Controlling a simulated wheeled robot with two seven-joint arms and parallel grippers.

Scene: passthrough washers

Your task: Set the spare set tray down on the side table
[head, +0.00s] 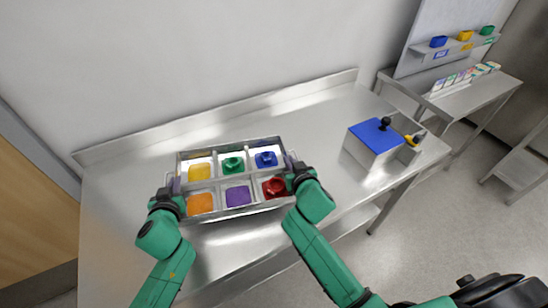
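The spare set tray (219,178) is a grey metal tray with two rows of compartments, seen in the head view over the left half of the steel table (130,200). Its back row holds yellow, green (233,163) and blue (266,159) pieces. Its front row holds orange (201,204), purple (238,196) and red (274,187) pieces. My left gripper (173,188) is at the tray's left end and my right gripper (291,170) at its right end. Both look shut on its ends, with fingertips partly hidden. I cannot tell whether the tray touches the tabletop.
A blue-topped box (374,137) with a black knob stands on the table's right part, beside a grey bin (407,153) holding a yellow-and-black item. Bare tabletop lies between tray and box. Farther right, a second steel table (470,95) has a shelf with coloured pieces above it.

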